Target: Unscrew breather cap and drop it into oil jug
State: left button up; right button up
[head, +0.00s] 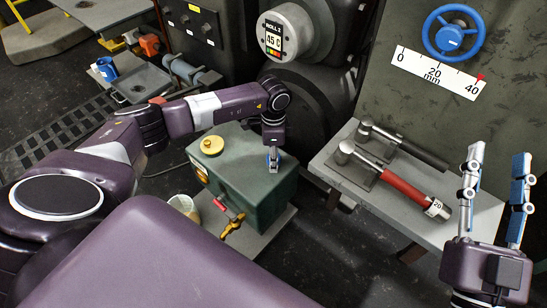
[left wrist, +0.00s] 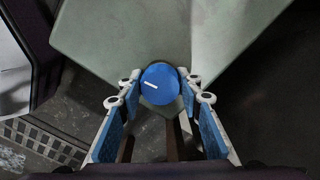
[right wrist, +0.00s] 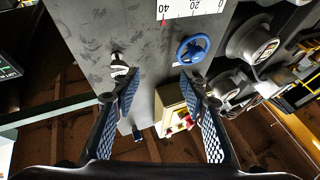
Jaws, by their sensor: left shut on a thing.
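The green tank (head: 243,185) stands left of centre in the head view. My left gripper (head: 272,160) points down at the right part of its top. In the left wrist view, a round blue cap with a white line, which I take as the breather cap (left wrist: 160,84), sits between the fingertips of my left gripper (left wrist: 161,88), shut on it. Whether it is still seated on the tank is unclear. An open translucent jug with amber contents, seemingly the oil jug (head: 184,206), stands left of the tank. My right gripper (head: 497,165) is open and empty, raised at far right; its fingers also show in the right wrist view (right wrist: 160,85).
A yellow cap (head: 211,145) sits on the tank's left top. A red-handled valve with a brass spout (head: 232,222) sticks out of its front. A bench (head: 340,170) at right holds a red-handled wrench (head: 400,188) and a black-handled one (head: 410,145). A blue handwheel (head: 453,33) is behind.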

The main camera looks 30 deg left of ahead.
pick_arm(q)
jog(key=shift+s+d, duration=0.1)
jog(key=shift+d, duration=0.05)
jog(key=shift+f+n, duration=0.1)
jog(key=shift+n, duration=0.2)
pick_arm(e)
jog(key=f, duration=0.1)
jog(key=w+f+g, duration=0.1)
jog(key=f, duration=0.1)
jog(key=shift+f+g+h, duration=0.2)
jog(key=shift+g+h, duration=0.1)
jog(key=shift+h, duration=0.1)
pick_arm(q)
jog(key=shift+p, duration=0.35)
